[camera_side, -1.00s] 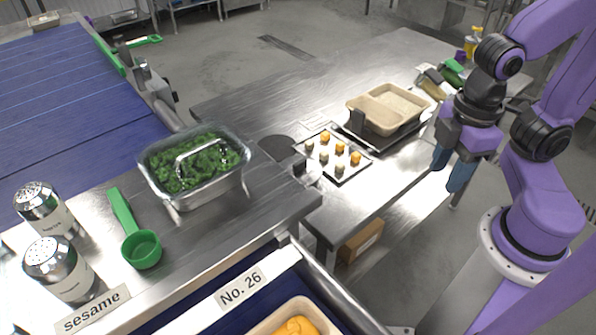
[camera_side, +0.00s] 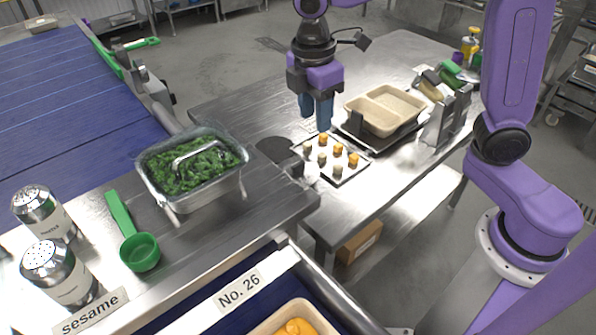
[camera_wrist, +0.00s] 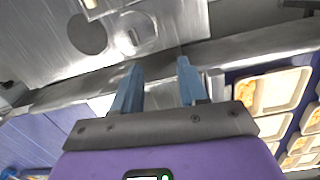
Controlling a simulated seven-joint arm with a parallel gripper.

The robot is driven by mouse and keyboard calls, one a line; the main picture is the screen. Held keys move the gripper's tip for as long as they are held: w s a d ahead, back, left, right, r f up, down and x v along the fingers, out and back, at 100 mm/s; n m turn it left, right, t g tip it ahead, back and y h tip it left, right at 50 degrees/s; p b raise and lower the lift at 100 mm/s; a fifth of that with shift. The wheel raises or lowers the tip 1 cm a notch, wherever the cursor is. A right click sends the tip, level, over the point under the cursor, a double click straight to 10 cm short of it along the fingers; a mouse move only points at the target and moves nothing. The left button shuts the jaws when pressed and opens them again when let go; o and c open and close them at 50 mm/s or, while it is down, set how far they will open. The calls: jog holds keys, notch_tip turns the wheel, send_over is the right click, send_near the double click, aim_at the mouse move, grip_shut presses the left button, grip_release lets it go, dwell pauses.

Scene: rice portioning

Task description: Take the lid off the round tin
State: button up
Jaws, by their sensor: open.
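I cannot make out a lidded round tin in either view. The nearest round metal things are two shakers with perforated tops, one (camera_side: 42,212) behind the other (camera_side: 60,272), at the left of the side view. My gripper (camera_side: 315,122) hangs above the steel table, behind the small tray of cubes, with its blue fingers pointing down. In the wrist view my gripper (camera_wrist: 158,75) shows its two fingers apart with nothing between them. A flat dark disc (camera_side: 276,150) lies on the table left of the gripper; it also shows in the wrist view (camera_wrist: 87,34).
A steel pan (camera_side: 190,204) of greens and a green scoop (camera_side: 139,252) stand at the left. The small tray (camera_side: 345,178) holds several cubes. A beige two-part tray (camera_side: 372,122) and an upright rack (camera_side: 446,118) stand right of my gripper. The table behind my gripper is clear.

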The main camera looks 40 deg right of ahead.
jog(key=n, duration=0.1)
send_over(298, 164)
jog(key=s+a, duration=0.1)
jog(key=a, duration=0.1)
jog(key=f, duration=0.5)
jog(key=d+f, duration=0.1)
jog(key=f, duration=0.5)
jog(key=w+d+f, duration=0.1)
jog(key=f, duration=0.5)
jog(key=shift+f, duration=0.15)
jog(key=shift+c, duration=0.3)
grip_shut()
